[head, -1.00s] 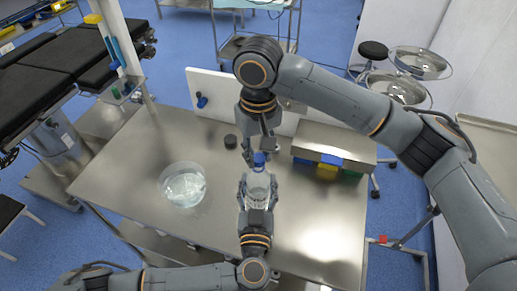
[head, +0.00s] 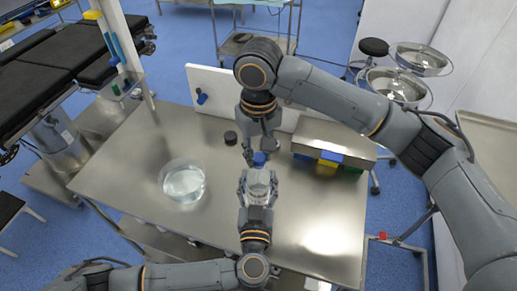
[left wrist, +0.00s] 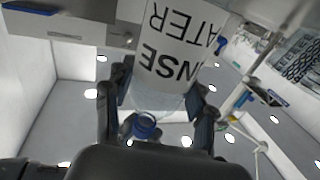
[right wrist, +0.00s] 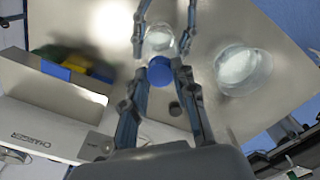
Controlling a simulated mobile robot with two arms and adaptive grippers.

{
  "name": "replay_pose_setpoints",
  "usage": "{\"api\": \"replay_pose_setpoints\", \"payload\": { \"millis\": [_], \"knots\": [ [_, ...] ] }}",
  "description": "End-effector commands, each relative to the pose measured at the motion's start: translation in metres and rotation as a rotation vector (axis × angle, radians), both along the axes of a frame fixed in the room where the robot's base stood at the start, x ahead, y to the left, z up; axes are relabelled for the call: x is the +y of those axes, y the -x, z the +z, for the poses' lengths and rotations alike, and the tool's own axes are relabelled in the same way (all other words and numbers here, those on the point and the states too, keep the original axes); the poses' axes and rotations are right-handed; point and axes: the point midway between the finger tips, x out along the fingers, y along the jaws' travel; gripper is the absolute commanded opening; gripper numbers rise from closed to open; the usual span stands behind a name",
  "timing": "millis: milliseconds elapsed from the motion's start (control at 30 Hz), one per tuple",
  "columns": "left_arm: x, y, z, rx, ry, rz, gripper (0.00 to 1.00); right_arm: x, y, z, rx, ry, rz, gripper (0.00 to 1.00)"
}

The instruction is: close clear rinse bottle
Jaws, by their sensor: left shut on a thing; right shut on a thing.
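The clear rinse bottle (head: 259,188) is held over the table by my left gripper (head: 258,184), whose fingers stand on both sides of it. Its white label (left wrist: 180,42) shows in the left wrist view, with text upside down there. The blue cap (head: 259,158) is at the bottle's top end. My right gripper (right wrist: 160,74) comes down from above and is shut on the cap, which sits between its fingers in the right wrist view. The cap lines up roughly with the bottle; I cannot tell whether it touches the neck.
A round clear basin (head: 183,198) stands left of the bottle. A small dark round object (head: 230,138) lies behind. A metal box (head: 335,140) with blue, yellow and green parts stands at the right. The front left of the metal table (head: 125,190) is clear.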

Motion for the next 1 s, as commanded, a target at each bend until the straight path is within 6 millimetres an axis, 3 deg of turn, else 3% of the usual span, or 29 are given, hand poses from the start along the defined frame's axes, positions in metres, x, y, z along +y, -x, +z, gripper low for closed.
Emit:
{"api": "replay_pose_setpoints", "payload": {
  "millis": [133,233,1000],
  "knots": [
    [0.0002,0.0,-0.0004,0.001,-0.001,0.0,0.0,0.0002,0.0002,-0.0003,0.001,0.001,-0.067,0.18],
    [0.0002,0.0,-0.0004,0.001,-0.001,0.0,0.0,0.0007,0.0005,-0.0003,0.002,-0.002,-0.218,0.18],
    [0.0002,0.0001,-0.0004,0.001,-0.001,0.0,0.0,0.0006,-0.0007,-0.0005,0.001,0.0,-1.735,0.18]
  ]
}}
